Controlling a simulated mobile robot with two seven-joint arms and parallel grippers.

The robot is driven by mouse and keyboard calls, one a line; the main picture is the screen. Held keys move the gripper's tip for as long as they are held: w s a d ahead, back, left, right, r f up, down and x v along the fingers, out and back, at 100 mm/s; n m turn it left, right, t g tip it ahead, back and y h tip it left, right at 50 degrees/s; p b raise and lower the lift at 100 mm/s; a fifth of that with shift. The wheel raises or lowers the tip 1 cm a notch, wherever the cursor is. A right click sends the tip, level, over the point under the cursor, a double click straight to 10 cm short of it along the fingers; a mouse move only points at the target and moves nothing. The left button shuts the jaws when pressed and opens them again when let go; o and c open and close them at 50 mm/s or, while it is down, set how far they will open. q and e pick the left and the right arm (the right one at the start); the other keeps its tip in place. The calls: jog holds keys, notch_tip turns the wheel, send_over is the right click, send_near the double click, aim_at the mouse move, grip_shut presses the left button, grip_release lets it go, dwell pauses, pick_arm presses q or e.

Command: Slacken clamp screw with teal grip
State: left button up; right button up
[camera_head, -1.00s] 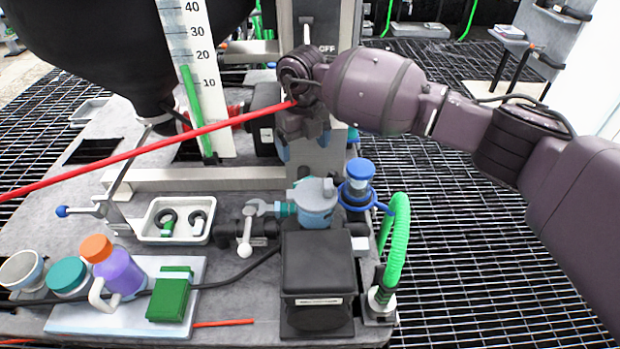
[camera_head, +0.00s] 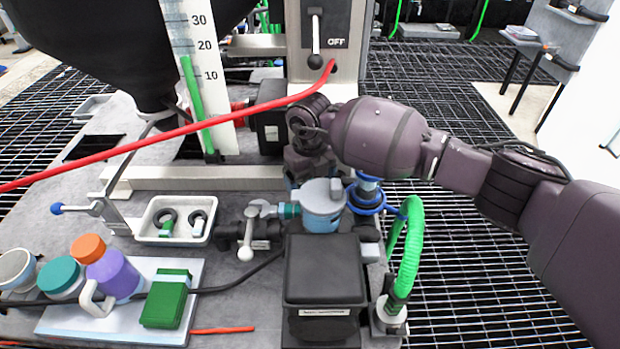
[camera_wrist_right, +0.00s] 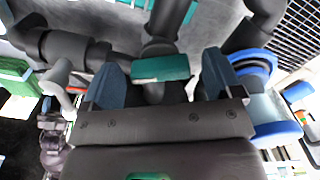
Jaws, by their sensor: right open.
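The clamp screw's teal grip (camera_wrist_right: 160,68) is a short teal bar on a dark stem. In the right wrist view it lies between the two blue fingertips of my right gripper (camera_wrist_right: 163,82), with visible gaps on both sides. The gripper is open and not closed on it. In the head view my right gripper (camera_head: 308,172) points down just behind the blue-grey capped cup (camera_head: 322,206), and the teal grip is hidden there.
A blue-ringed fitting (camera_head: 367,192) and a green hose (camera_head: 410,245) stand close right of the gripper. A black box (camera_head: 324,270) is in front. A red hose (camera_head: 160,140) crosses behind. A tray (camera_head: 148,228) and a white board (camera_head: 75,322) with bottles lie left.

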pick_arm(q)
jog(key=shift+s, duration=0.1)
pick_arm(e)
jog(key=shift+c, duration=0.3)
jog(key=c, duration=0.9)
pick_arm(q)
jog(key=shift+s+f, duration=0.2)
jog(key=shift+f, duration=0.05)
pick_arm(e)
jog(key=shift+o, duration=0.2)
jog(key=shift+n, duration=0.4)
